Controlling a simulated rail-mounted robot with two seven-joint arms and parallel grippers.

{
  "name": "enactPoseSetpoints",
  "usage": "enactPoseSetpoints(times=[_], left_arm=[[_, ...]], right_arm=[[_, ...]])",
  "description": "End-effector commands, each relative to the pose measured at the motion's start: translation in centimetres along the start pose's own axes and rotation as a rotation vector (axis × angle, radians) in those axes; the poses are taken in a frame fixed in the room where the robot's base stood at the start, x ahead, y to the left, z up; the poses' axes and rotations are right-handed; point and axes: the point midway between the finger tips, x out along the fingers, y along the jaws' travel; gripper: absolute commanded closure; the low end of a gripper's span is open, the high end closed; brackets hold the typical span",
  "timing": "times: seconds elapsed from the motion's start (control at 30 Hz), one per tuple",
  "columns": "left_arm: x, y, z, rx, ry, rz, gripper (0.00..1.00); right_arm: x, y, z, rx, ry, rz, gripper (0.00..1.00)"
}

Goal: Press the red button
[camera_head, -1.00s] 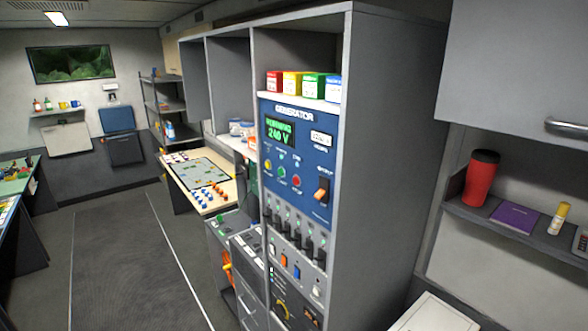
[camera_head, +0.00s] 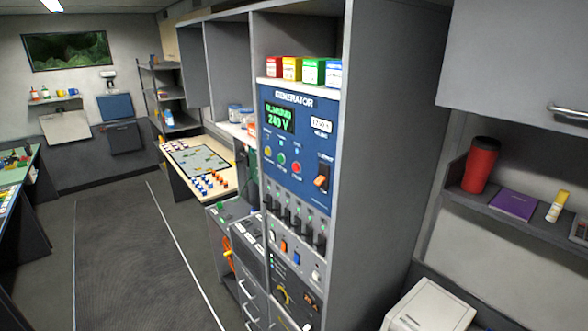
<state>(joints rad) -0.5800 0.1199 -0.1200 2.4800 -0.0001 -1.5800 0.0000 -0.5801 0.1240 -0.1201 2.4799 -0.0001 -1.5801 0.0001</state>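The red button (camera_head: 297,168) is a small round button on the blue generator panel (camera_head: 295,192). It sits at the right end of a row, beside a green button (camera_head: 282,159) and a yellow one (camera_head: 268,151). The panel's green display (camera_head: 279,118) reads 240 V. An orange switch (camera_head: 321,181) is to the right of the red button. The panel is set in a tall grey cabinet (camera_head: 384,130). Neither of my grippers is in view.
Coloured boxes (camera_head: 314,71) stand on a shelf above the panel. Below it are rows of black levers (camera_head: 292,228). A shelf (camera_head: 520,222) with a red tumbler (camera_head: 481,165) is at the right. A white box (camera_head: 430,306) stands below. The floor aisle (camera_head: 140,250) at left is clear.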

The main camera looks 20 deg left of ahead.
Motion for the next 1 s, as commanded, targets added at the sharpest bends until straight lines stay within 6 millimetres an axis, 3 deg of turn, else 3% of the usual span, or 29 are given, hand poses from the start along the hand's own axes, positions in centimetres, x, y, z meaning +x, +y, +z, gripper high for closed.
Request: enactPoseSetpoints(times=[0.17,1.0], left_arm=[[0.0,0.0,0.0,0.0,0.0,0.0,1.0],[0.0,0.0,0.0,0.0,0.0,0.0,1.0]], right_arm=[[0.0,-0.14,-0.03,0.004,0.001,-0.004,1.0],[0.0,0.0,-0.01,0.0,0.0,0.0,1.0]])
